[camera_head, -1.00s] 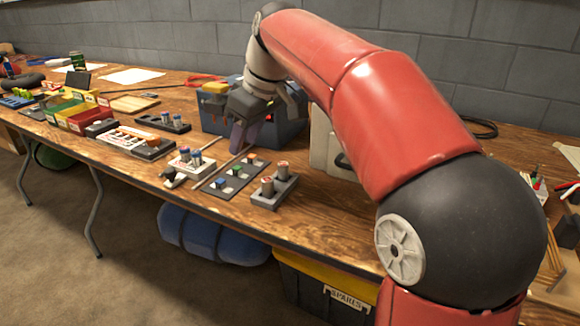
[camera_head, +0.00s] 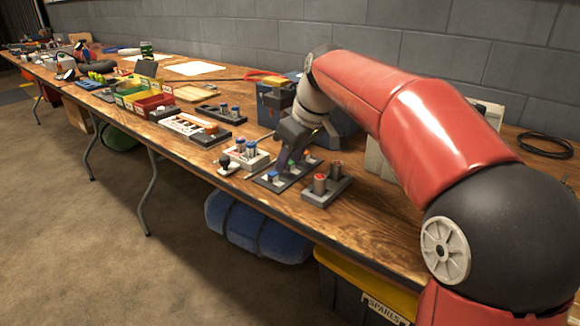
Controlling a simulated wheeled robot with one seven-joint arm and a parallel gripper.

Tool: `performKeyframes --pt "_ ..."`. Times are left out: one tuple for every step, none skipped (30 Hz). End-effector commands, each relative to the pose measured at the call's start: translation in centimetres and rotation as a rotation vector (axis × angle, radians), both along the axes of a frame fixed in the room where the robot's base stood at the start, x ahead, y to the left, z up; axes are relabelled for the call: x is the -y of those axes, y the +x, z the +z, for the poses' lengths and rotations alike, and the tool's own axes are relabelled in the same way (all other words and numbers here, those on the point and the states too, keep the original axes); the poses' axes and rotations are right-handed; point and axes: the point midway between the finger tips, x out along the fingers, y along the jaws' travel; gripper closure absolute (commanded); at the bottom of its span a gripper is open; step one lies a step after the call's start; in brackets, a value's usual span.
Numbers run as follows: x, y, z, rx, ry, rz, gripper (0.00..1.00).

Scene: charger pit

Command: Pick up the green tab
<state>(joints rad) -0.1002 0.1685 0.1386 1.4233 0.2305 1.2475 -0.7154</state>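The green tab (camera_head: 291,163) is a small green piece on a dark flat tray (camera_head: 262,180) near the table's front edge. A blue tab (camera_head: 272,175) sits to its left on the same tray, and an orange-red tab (camera_head: 306,153) sits to its right. My gripper (camera_head: 285,164) reaches down over the tray, right beside the green tab in the picture, and partly hides the tray. Whether it touches the tab is too small to tell. Its fingers overlap, so the gap between them does not show clearly.
A white block with blue-topped pegs (camera_head: 250,155) stands left. A blue toolbox (camera_head: 276,102) is behind. Trays and coloured bins (camera_head: 150,103) fill the left of the table (camera_head: 240,190).

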Motion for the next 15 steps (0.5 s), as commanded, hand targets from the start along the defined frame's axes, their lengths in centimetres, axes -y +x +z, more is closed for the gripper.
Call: performKeyframes --pt "0.01 0.0 0.02 0.0 0.0 0.0 0.7" --pt "0.01 0.0 0.02 0.0 0.0 0.0 0.74" --pt "0.02 0.0 0.01 0.0 0.0 0.0 0.8" --pt "0.02 0.0 0.01 0.0 0.0 0.0 0.84" --pt "0.02 0.0 0.02 0.0 0.0 0.0 0.88" --pt "0.02 0.0 0.02 0.0 0.0 0.0 0.93" --pt "0.02 0.0 0.02 0.0 0.0 0.0 0.97" --pt "0.02 0.0 0.02 0.0 0.0 0.0 1.0" --pt "0.02 0.0 0.02 0.0 0.0 0.0 1.0" --pt "0.02 0.0 0.02 0.0 0.0 0.0 1.0" --pt "0.02 0.0 0.02 0.0 0.0 0.0 1.0" --pt "0.03 -0.01 0.03 0.0 0.0 0.0 1.0" --pt "0.03 -0.01 0.03 0.0 0.0 0.0 1.0" --pt "0.03 -0.01 0.03 0.0 0.0 0.0 1.0" --pt "0.03 -0.01 0.03 0.0 0.0 0.0 1.0"
